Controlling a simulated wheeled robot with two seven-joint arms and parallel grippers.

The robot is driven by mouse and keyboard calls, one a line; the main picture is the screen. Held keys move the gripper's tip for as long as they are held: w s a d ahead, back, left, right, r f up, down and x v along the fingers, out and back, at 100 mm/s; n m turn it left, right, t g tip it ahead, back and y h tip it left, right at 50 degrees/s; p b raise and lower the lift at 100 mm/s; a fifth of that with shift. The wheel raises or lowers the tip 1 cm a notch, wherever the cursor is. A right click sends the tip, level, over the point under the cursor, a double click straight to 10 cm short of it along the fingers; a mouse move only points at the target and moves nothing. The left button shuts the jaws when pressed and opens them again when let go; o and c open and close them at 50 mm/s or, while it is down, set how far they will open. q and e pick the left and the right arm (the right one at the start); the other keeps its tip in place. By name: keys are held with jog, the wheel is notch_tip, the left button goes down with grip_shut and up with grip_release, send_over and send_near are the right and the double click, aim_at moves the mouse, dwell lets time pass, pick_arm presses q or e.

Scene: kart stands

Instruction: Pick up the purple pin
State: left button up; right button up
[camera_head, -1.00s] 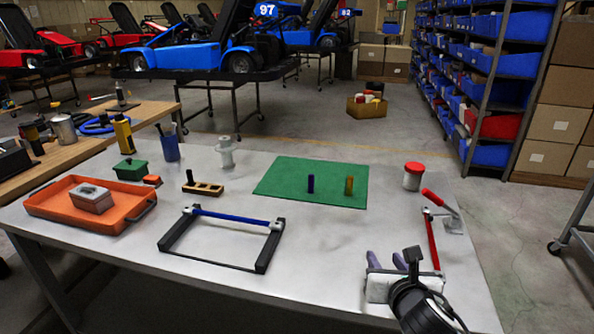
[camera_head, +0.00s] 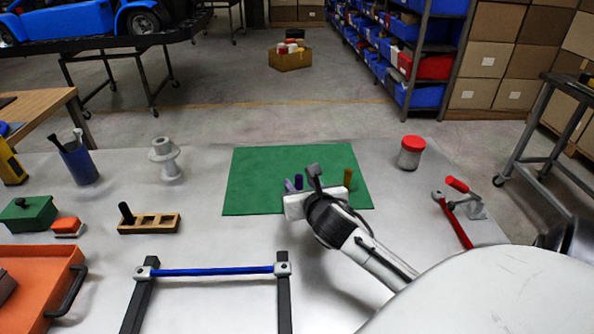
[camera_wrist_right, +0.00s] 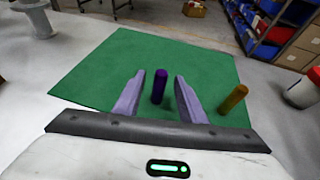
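The purple pin (camera_wrist_right: 159,86) stands upright on the green mat (camera_wrist_right: 85,75). In the right wrist view it is between the two open fingers of my right gripper (camera_wrist_right: 158,97), with a gap on each side. In the head view the purple pin (camera_head: 298,182) shows just behind the right gripper (camera_head: 292,190), which partly hides it. A yellow pin (camera_head: 347,178) stands upright on the mat to the right, outside the fingers; it also shows in the right wrist view (camera_wrist_right: 233,99). My left gripper is not in view.
A red-lidded jar (camera_head: 410,153) and a red-handled tool (camera_head: 458,212) are at the right. A frame with a blue bar (camera_head: 212,271) lies in front. A wooden block with holes (camera_head: 150,223), a grey spool (camera_head: 165,160) and an orange tray (camera_head: 45,262) are at the left.

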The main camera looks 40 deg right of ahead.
aim_at(297, 177)
jog(key=x, duration=0.4)
jog(key=shift+w+d+r, duration=0.15)
jog(key=shift+w+d, duration=0.3)
jog(key=shift+w, duration=0.3)
grip_shut()
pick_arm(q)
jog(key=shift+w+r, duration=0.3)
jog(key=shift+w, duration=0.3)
